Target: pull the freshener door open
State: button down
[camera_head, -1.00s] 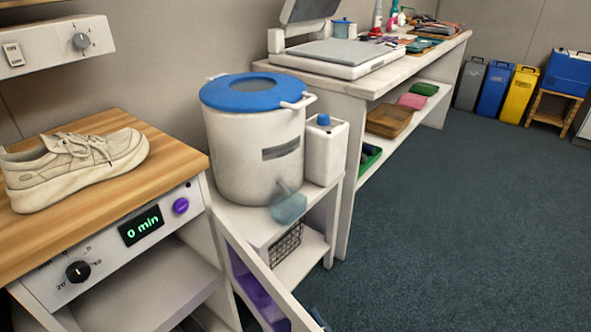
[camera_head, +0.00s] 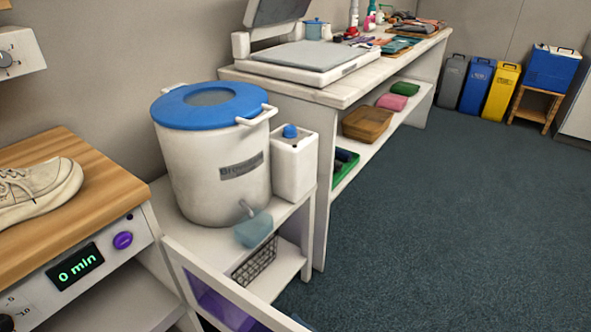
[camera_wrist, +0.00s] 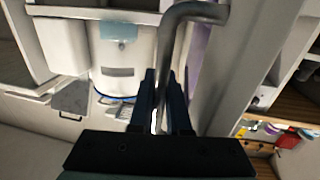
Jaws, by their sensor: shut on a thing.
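The freshener (camera_head: 135,256) is the unit with a wooden top, a green "0 min" display and a purple button. A white-framed door with a purple pane (camera_head: 222,306) stands out at an angle beside its right front, partly cut off by the bottom edge in the head view. In the wrist view, the door's pale frame (camera_wrist: 240,70) fills the right middle. My gripper (camera_wrist: 162,88) is shut on the bent grey bar handle (camera_wrist: 172,35). The gripper is outside the head view.
A white drum with a blue lid (camera_head: 212,160) and a white jug (camera_head: 295,165) stand on the shelf unit right of the freshener. A beige shoe (camera_head: 38,190) lies on the wooden top. The dark carpet (camera_head: 430,220) at right is clear.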

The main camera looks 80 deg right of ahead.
jog(key=shift+w+a, duration=0.15)
jog(key=shift+w, duration=0.05)
jog(key=c, duration=1.2)
grip_release()
jog(key=shift+o, duration=0.2)
jog(key=shift+s, duration=0.2)
jog(key=p+v, duration=0.2)
jog(key=v, duration=1)
jog(key=shift+s+a, duration=0.2)
jog(key=shift+s, duration=0.1)
